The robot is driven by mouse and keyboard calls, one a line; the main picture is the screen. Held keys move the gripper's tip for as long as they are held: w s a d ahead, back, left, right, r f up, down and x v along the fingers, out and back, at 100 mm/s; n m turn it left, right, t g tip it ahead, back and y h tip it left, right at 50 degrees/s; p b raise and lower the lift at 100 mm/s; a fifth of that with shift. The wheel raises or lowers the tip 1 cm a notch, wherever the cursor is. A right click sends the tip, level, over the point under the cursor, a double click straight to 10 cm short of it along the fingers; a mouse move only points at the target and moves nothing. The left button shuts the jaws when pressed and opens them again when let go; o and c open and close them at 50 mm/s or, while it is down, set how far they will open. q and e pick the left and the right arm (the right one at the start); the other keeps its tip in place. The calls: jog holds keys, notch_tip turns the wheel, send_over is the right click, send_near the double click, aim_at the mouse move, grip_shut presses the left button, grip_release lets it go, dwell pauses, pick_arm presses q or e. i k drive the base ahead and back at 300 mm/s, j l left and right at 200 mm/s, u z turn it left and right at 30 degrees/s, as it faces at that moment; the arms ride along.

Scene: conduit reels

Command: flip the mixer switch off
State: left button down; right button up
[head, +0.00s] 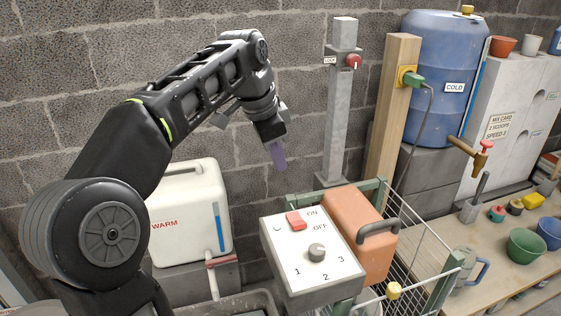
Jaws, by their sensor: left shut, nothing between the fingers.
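The mixer's control box (300,300) has a sloping white panel (283,243) at lower centre. A red switch (296,221) sits near the panel's top, beside the printed words ON and OFF. It looks closer to ON, but its tilt is too small to tell for sure. A grey knob (317,252) sits below it, among the numbers 1, 2 and 3. My left gripper (278,157) is shut and empty, with purplish fingers pointing down. It is in the air above and behind the panel, apart from the switch. My right gripper is out of view.
An orange mixer body (355,232) with a grey handle stands right of the panel, in a wire-sided frame (425,265). A white WARM container (187,212) stands to the left. A grey post (341,115) with a red knob and a blue COLD barrel (440,75) stand behind.

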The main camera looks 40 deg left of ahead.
aim_at(293, 219)
jog(key=k, duration=1)
